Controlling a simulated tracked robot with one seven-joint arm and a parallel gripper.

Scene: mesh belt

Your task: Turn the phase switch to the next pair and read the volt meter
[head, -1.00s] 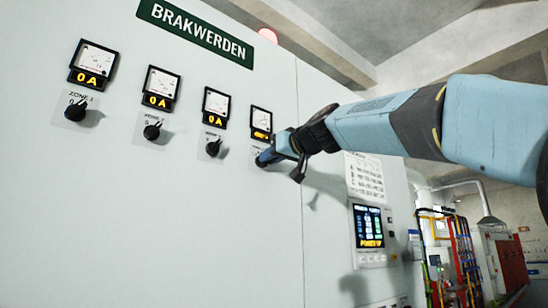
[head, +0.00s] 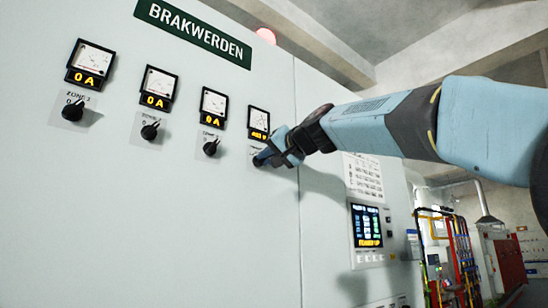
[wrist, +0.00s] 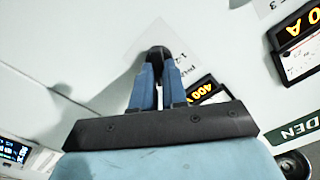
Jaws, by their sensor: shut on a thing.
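The phase switch (wrist: 158,54) is a black knob on a pale plate, under the volt meter on the grey cabinet front. In the wrist view both blue fingers of my gripper (wrist: 157,78) are closed around the knob, one on each side. The plate's label is tilted and partly hidden, seeming to read "1-2". In the head view my gripper (head: 265,157) covers most of the switch. The volt meter (head: 259,120) has a white dial and a yellow display. The display also shows in the wrist view (wrist: 208,89), reading about 400 V; its last digit is unclear.
Several ammeters, including the nearest one (head: 214,107), read 0 A and have black knobs, such as this one (head: 211,148), below them. A lit screen (head: 367,227) and a printed sheet (head: 362,178) are on the cabinet to the right. Coloured pipes (head: 462,250) stand beyond.

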